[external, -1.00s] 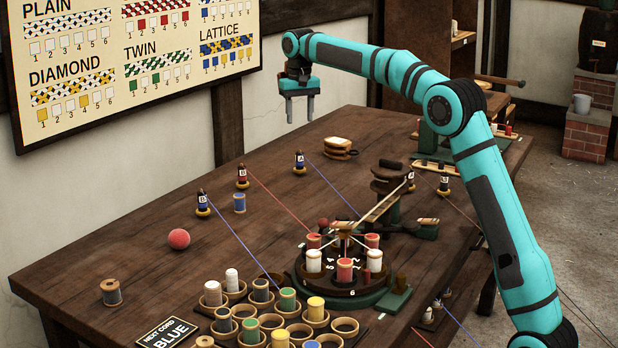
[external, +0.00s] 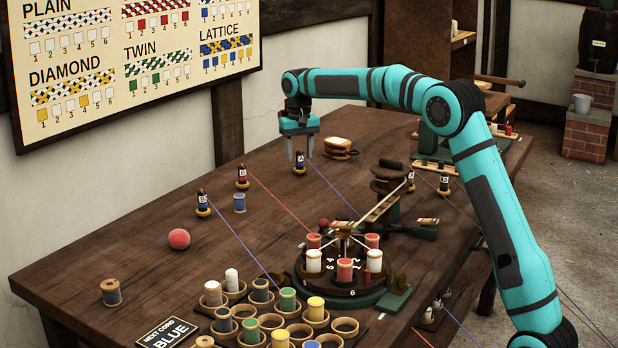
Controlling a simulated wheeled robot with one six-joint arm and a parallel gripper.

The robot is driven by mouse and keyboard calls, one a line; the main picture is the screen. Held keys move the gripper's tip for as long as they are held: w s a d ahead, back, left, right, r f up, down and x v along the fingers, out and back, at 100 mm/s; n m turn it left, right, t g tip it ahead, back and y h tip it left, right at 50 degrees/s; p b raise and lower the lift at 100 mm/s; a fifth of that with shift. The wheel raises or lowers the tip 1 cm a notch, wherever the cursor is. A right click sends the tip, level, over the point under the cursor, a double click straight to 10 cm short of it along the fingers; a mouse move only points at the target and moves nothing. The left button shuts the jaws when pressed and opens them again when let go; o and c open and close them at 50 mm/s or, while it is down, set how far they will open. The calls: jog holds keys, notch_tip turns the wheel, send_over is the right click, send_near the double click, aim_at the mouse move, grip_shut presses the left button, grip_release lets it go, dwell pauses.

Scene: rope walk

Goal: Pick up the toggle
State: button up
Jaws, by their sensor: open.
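Several small dark toggles with letter tags stand upright on yellowish round bases on the long table (external: 120,240). A blue one tagged A (external: 300,168) stands near the table's back edge, with a blue cord running from it. My gripper (external: 299,157) is open, pointing down. Its fingertips overlap the top of the A toggle in the picture, one finger on each side; I cannot tell whether they are truly around it. A red toggle tagged B (external: 242,180) and a blue one tagged B (external: 202,207) stand further left, each with a cord.
A round braiding stand with spools (external: 345,270) and a wooden arm sits right of centre. Wooden blocks (external: 337,148) lie right of my gripper. Spool cups fill the front.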

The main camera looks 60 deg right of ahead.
jog(key=shift+f, duration=0.75)
grip_shut()
